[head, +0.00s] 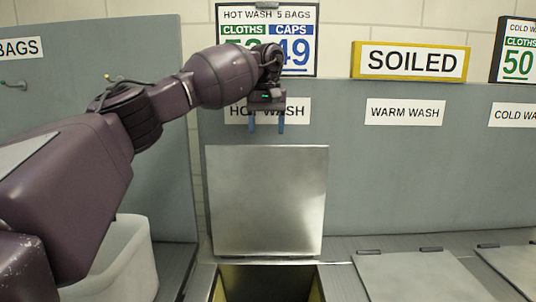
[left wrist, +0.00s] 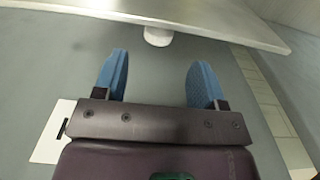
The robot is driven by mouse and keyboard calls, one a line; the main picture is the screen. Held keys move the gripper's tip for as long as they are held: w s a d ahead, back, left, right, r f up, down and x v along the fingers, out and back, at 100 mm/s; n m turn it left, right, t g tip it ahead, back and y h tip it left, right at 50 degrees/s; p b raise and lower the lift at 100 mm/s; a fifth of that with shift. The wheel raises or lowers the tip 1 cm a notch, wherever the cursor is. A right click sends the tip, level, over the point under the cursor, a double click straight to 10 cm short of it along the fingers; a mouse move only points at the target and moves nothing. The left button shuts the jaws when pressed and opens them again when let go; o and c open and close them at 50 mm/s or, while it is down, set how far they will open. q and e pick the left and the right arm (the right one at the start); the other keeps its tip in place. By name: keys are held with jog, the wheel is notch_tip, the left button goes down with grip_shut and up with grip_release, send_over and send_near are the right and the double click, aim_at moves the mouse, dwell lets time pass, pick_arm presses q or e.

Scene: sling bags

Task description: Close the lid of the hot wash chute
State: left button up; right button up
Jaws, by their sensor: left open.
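The hot wash chute's lid (head: 267,200) is a square metal plate standing upright at the back of its opening. The chute opening (head: 268,284) below it is uncovered and dark inside, with yellowish inner sides. My left gripper (head: 267,126) is open and empty, fingers pointing down, above the lid's top edge and in front of the HOT WASH label (head: 240,111). In the left wrist view, the two blue fingers (left wrist: 158,82) are spread apart, and a pale metal edge with a small round white knob (left wrist: 157,37) shows beyond them. My right gripper is not in view.
The warm wash lid (head: 420,276) lies flat to the right, with the cold wash lid (head: 517,266) beyond it. A white bin (head: 122,262) stands at the lower left, beneath my left arm. A grey back panel (head: 350,180) rises behind the chutes, with a yellow-framed SOILED sign (head: 411,62) above.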

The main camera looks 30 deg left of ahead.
aim_at(267, 152)
pick_arm(q)
notch_tip(267, 152, down, 6)
jog(key=shift+r, duration=0.15)
jog(key=shift+w+f, duration=0.1)
jog(key=shift+f, duration=0.65)
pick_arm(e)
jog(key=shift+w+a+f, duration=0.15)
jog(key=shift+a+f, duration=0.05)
